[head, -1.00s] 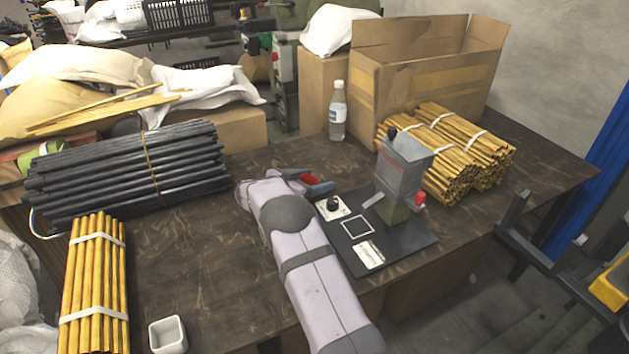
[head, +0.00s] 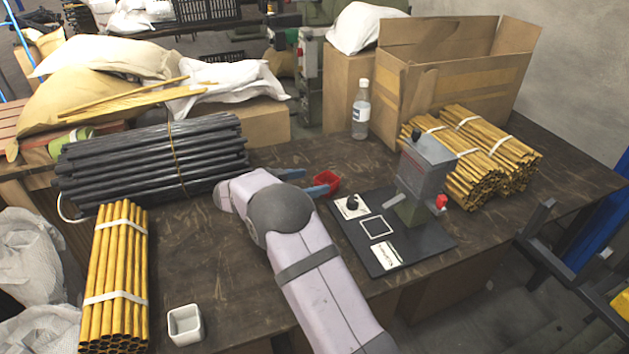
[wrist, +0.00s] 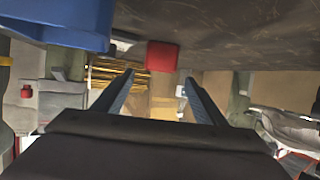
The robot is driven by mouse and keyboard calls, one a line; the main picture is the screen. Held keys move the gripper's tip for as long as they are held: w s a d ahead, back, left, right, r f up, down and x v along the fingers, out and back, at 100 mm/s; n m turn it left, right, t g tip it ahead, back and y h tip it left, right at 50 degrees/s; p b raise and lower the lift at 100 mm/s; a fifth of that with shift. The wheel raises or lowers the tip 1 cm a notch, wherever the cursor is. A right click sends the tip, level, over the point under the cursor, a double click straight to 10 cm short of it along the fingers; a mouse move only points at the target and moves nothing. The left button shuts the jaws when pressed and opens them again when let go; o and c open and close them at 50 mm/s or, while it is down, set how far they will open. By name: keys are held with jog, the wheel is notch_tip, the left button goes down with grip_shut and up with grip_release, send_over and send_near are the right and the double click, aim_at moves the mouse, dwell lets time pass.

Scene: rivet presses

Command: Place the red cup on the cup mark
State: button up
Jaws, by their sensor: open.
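The red cup (head: 327,182) stands on the brown table just beyond the far left corner of the black mat. It also shows in the wrist view (wrist: 162,56), between the lines of my two fingers and past their tips. My gripper (head: 308,180) is open with blue-grey fingers pointing towards the cup; it also shows in the wrist view (wrist: 158,75). I cannot tell whether a fingertip touches the cup. A white square outline (head: 364,227), seemingly the cup mark, lies on the mat (head: 423,250) and is empty.
A grey press (head: 427,165) with a red knob stands on the mat's right side. A small black knob (head: 351,202) sits on a white plate at its left. A blue shape (wrist: 60,22) fills the wrist view's corner.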

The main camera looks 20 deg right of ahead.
aim_at(320, 184)
jog(key=shift+o, duration=0.5)
jog(key=shift+w+d+f+b, duration=0.1)
jog(key=shift+w+f+b, duration=0.05)
jog(key=shift+f+b, duration=0.45)
jog(key=shift+w+d+f+b, duration=0.1)
jog(key=shift+f+b, duration=0.4)
jog(key=shift+f, duration=0.1)
jog(key=shift+d+r, duration=0.1)
jog(key=shift+d, duration=0.1)
jog(key=shift+x, duration=3.55)
jog(key=shift+r, duration=0.1)
jog(key=shift+c, duration=0.4)
jog(key=c, duration=1.1)
jog(key=shift+r, duration=0.1)
jog(key=shift+c, duration=0.2)
